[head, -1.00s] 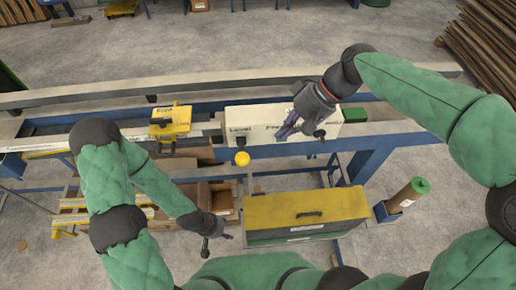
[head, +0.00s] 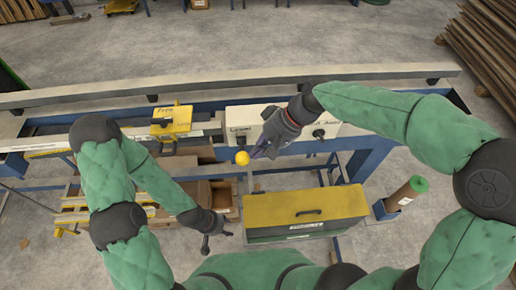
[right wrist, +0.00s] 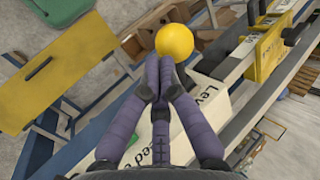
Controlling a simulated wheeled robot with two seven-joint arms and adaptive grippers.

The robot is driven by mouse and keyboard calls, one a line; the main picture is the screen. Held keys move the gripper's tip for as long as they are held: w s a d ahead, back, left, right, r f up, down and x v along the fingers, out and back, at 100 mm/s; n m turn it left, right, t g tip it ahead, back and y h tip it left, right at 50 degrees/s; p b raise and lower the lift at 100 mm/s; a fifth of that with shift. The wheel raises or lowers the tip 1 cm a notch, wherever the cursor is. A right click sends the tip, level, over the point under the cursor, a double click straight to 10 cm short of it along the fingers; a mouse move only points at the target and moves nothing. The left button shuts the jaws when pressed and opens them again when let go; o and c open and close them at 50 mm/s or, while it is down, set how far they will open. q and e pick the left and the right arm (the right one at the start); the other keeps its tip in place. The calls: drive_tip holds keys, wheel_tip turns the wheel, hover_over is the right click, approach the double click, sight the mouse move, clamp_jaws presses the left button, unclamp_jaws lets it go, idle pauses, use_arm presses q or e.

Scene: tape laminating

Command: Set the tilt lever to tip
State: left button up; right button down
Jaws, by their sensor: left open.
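The tilt lever's yellow ball knob (head: 242,158) is at the front of a white panel (head: 240,115) marked "Level". The knob also shows in the right wrist view (right wrist: 174,40), just beyond my right fingertips. Its shaft is hidden. My right gripper (head: 261,151) is just right of the knob in the head view; in the right wrist view its purple fingertips (right wrist: 161,84) are drawn together, with nothing seen between them. Whether they touch the knob I cannot tell. My left gripper (head: 216,241) is open and empty, low in front of the bench, away from the lever.
A yellow clamp (head: 172,122) marked "Free" sits on the rail left of the panel. A dark knob (head: 319,133) is on the panel's right part. A yellow-topped box (head: 305,207) stands below. Cardboard boxes (head: 205,195) lie under the bench.

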drive_tip(key=shift+s+f+b, duration=0.2)
drive_tip(key=shift+f+b, duration=0.1)
drive_tip(key=shift+b, duration=0.45)
drive_tip(key=shift+t, duration=0.3)
wheel_tip(320, 180, down, 7)
drive_tip(key=s+n+t+b, duration=0.2)
drive_tip(key=t+b, duration=0.4)
drive_tip(key=b, duration=1.2)
drive_tip(key=shift+r+n+t, duration=0.15)
drive_tip(key=shift+n+t, duration=0.15)
drive_tip(key=shift+n, duration=0.1)
drive_tip(key=shift+r, duration=0.1)
drive_tip(key=shift+r+p, duration=0.45)
drive_tip(key=shift+r, duration=0.25)
